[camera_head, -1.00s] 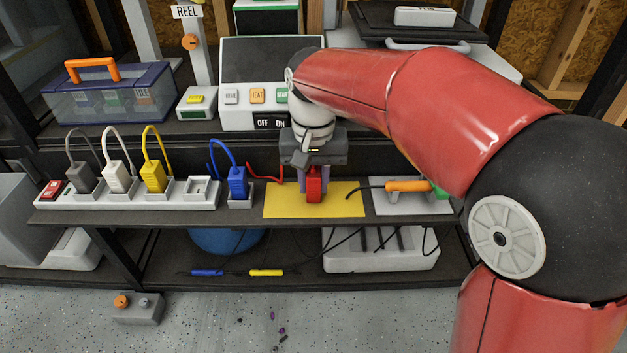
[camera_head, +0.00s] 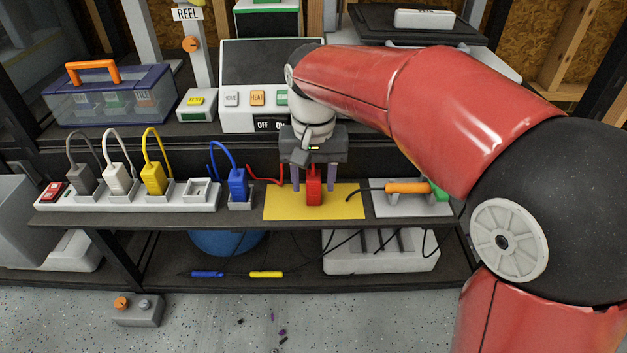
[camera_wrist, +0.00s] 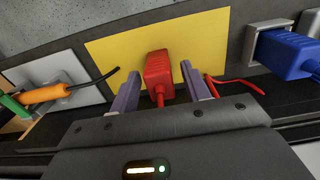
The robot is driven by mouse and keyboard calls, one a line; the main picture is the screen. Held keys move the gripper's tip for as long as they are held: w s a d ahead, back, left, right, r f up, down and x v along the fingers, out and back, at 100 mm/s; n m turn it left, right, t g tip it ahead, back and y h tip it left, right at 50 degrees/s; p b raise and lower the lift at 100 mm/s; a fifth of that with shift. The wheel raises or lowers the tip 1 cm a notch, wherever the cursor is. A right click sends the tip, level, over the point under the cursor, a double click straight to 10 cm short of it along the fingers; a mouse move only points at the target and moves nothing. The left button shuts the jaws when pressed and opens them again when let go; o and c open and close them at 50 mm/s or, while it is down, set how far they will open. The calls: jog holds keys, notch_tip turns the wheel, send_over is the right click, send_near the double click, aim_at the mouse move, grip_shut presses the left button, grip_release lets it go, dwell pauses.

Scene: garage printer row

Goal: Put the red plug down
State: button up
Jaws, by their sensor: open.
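The red plug (camera_head: 314,186) stands on the yellow mat (camera_head: 345,204), with its red cord running off to the left in the head view. In the wrist view the plug (camera_wrist: 158,74) sits on the mat (camera_wrist: 110,50) between my two fingers. My gripper (camera_head: 313,186) is open, with one finger on each side of the plug and a visible gap to both. The lower end of the plug appears to rest on the mat.
A blue plug (camera_head: 237,183) sits in a single socket left of the mat. A power strip (camera_head: 130,199) holds grey, white and yellow plugs, with one socket empty. An orange-handled tool (camera_head: 407,187) lies on a grey pad (camera_head: 410,206) to the right.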

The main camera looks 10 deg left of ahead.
aim_at(313, 175)
notch_tip(313, 175, up, 11)
jog(key=p, duration=0.2)
jog(key=s+d+m+t, duration=0.1)
jog(key=s+d+t, duration=0.3)
jog(key=d, duration=1.1)
jog(key=s+d+f+m+t, duration=0.1)
jog(key=s+d+f, duration=0.8)
jog(key=s+d, duration=0.2)
jog(key=shift+m+t, duration=0.3)
jog(key=shift+d, duration=0.1)
